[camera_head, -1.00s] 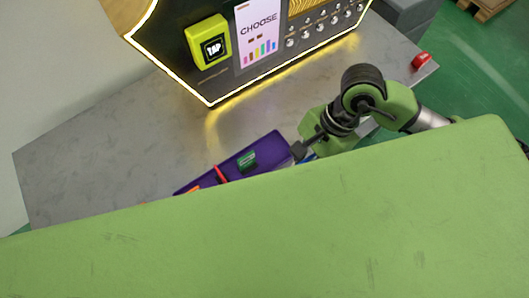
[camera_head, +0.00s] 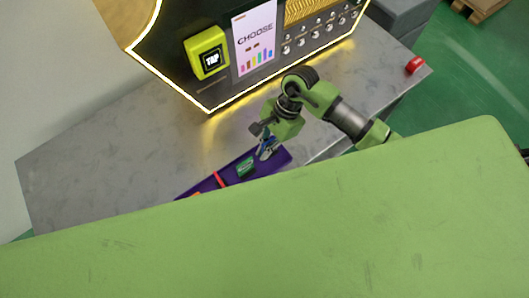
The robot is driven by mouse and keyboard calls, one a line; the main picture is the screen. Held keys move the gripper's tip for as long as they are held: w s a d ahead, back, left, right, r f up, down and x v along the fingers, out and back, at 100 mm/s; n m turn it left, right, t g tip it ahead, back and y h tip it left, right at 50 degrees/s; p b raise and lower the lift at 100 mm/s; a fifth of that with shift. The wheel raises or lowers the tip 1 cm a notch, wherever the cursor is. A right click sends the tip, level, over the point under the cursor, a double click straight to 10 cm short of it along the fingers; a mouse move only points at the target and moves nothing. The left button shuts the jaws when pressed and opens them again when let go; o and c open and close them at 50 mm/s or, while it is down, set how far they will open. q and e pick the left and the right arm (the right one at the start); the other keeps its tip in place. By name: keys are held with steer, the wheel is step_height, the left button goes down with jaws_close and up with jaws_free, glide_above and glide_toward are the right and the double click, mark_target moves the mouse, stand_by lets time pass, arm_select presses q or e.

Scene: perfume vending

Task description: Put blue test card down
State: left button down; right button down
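My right gripper (camera_head: 264,142) is over the right end of the purple tray (camera_head: 280,158). It appears shut on a thin blue piece, which looks like the blue test card (camera_head: 266,150); the card is small and partly hidden by the fingers. I cannot tell whether the card touches the tray. A green card (camera_head: 245,167) lies in the tray just left of the gripper. My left gripper is not in view.
A red strip (camera_head: 219,180) crosses the tray, with an orange piece (camera_head: 194,194) further left. The lit vending machine (camera_head: 215,85) with its yellow tap box (camera_head: 207,53) stands behind. A red object (camera_head: 414,65) lies at the grey table's (camera_head: 110,165) right edge.

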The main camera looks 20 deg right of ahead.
mark_target(274, 138)
steer(key=shift+f+p, duration=0.3)
steer(key=shift+f, duration=1.2)
steer(key=shift+f, duration=0.15)
steer(key=c, duration=2.2)
jaws_free()
steer(key=shift+c, duration=0.2)
steer(key=b+v, duration=0.1)
steer(key=v, duration=1.1)
steer(key=shift+a+r, duration=0.1)
steer(key=shift+r, duration=0.15)
